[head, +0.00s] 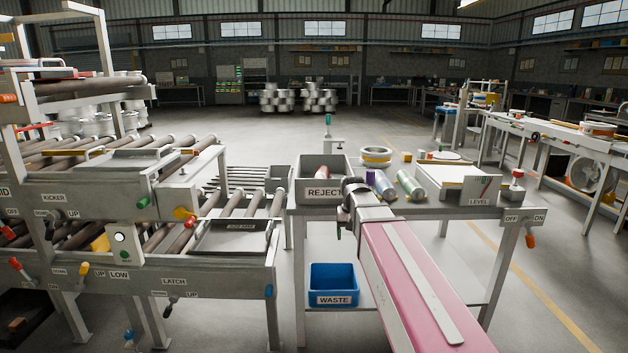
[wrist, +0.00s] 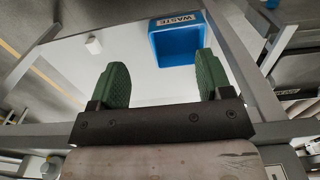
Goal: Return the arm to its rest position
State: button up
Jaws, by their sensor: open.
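My gripper (wrist: 161,75) shows in the wrist view with its two green fingers wide apart. Nothing is between the fingers. Beyond them lie the pale lower shelf of the bench (wrist: 135,60) and the blue WASTE bin (wrist: 178,45). In the head view my arm (head: 415,285) reaches forward from the bottom right, and its far end is at the front edge of the bench, just right of the REJECT box. The fingers are mostly hidden there behind the arm.
The WASTE bin (head: 333,284) is on the shelf below. A roller conveyor (head: 232,203) with levers stands left. Open floor (head: 560,270) lies right.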

jog(key=s+d+f, duration=0.3)
jog(key=s+f, duration=0.4)
jog(key=f, duration=0.3)
jog(key=s+d+f, duration=0.3)
jog(key=s+f, duration=0.4)
jog(key=f, duration=0.2)
jog(key=shift+s+d+f, duration=0.2)
jog(key=shift+s+f, duration=0.1)
jog(key=shift+f, duration=0.05)
